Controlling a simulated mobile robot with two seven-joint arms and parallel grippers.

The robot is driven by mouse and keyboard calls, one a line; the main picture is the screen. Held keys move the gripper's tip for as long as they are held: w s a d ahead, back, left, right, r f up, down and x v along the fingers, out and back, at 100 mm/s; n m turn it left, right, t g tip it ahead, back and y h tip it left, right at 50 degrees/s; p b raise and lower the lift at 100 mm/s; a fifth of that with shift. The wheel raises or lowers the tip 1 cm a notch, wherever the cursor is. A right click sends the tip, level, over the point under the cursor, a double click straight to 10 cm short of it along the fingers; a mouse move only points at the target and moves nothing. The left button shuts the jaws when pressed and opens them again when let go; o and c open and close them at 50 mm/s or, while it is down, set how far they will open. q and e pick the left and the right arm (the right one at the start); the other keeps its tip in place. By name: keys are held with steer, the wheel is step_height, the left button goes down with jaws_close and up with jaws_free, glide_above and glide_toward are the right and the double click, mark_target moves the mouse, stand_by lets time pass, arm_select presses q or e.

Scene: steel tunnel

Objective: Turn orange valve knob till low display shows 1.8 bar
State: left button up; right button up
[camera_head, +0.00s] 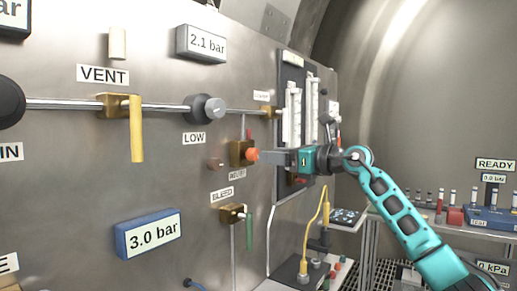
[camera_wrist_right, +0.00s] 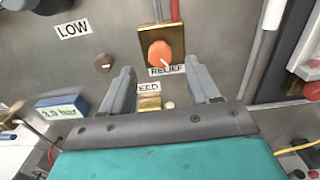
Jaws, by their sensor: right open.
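The orange valve knob (camera_head: 252,154) sits on a brass block on the steel panel, with a RELIEF label below it. It also shows in the right wrist view (camera_wrist_right: 160,54), with a white pointer mark. My right gripper (camera_head: 268,157) is open in front of the knob. In the right wrist view its two fingers (camera_wrist_right: 159,68) are spread, one on each side just below the knob, with a gap to it; contact cannot be told. The grey display (camera_head: 201,43) above the LOW label (camera_head: 194,139) reads 2.1 bar. My left gripper is not in view.
A blue display (camera_head: 150,235) reads 3.0 bar. A yellow VENT lever (camera_head: 136,128) hangs down, and a green-handled BLEED valve (camera_head: 232,213) sits below the knob. A dark gauge board (camera_head: 284,200) stands right behind my gripper. A bench with a blue box (camera_head: 488,217) is at right.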

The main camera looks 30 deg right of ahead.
mark_target(257, 154)
steer(key=x, duration=0.5)
steer(key=shift+w+a+p, duration=0.15)
steer(key=shift+w+p, duration=0.15)
steer(key=shift+p, duration=0.1)
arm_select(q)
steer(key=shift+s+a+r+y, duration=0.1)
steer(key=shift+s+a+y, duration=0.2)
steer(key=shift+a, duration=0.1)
arm_select(e)
steer(key=shift+c, duration=0.3)
steer(key=c, duration=1)
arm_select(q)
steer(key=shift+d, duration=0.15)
arm_select(e)
steer(key=n, duration=0.4)
steer(key=shift+f+n, duration=0.1)
steer(key=shift+n, duration=0.2)
arm_select(q)
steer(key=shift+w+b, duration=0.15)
steer(key=shift+b, duration=0.15)
arm_select(e)
steer(key=shift+n, duration=0.6)
